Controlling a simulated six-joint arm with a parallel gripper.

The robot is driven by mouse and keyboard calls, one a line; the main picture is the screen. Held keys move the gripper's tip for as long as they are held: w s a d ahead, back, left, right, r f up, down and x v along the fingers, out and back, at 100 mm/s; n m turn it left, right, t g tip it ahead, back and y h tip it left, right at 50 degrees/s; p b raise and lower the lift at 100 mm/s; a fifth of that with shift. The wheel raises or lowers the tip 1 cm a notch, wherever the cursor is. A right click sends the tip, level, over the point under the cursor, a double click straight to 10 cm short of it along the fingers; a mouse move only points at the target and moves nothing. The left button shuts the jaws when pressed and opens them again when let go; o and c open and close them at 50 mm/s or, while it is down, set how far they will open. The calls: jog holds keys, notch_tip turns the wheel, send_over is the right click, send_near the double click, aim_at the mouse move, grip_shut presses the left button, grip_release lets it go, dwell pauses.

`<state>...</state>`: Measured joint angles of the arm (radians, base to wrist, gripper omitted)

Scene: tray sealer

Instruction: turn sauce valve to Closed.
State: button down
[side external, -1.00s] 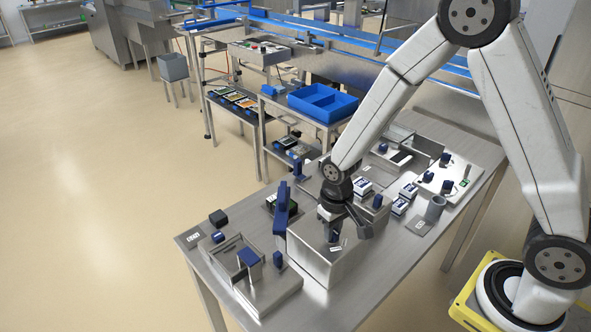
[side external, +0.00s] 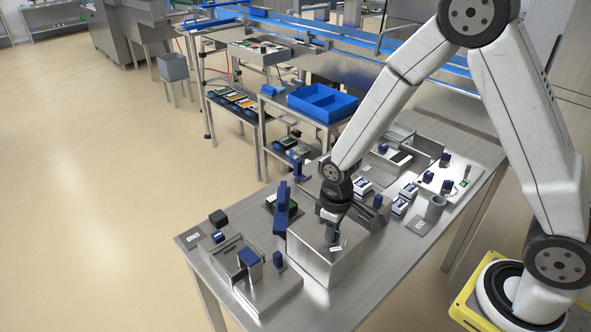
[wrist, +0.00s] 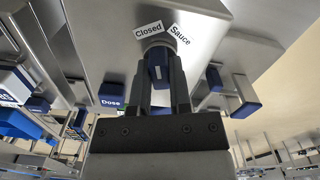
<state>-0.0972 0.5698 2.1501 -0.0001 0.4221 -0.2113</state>
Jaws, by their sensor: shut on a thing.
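The sauce valve's blue knob (wrist: 158,72) shows between my fingers in the wrist view, with its round grey collar (wrist: 160,42) against a metal box. A "Closed" label (wrist: 148,30) and a "Sauce" label (wrist: 180,36) sit beside the collar. My gripper (wrist: 160,60) is shut on the knob. In the side view my gripper (side external: 333,235) points down at the top of the steel box (side external: 325,268) and hides most of the knob. I cannot tell which position the knob points to.
A blue upright lever (side external: 282,210) stands just left of the box. A blue "Dose" block (wrist: 112,100) shows in the wrist view. Several small devices crowd the bench to the right.

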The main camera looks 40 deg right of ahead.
jog(key=shift+n, duration=1.2)
jog(key=c, duration=0.7)
grip_release()
jog(key=shift+r, duration=0.1)
jog(key=shift+r, duration=3.4)
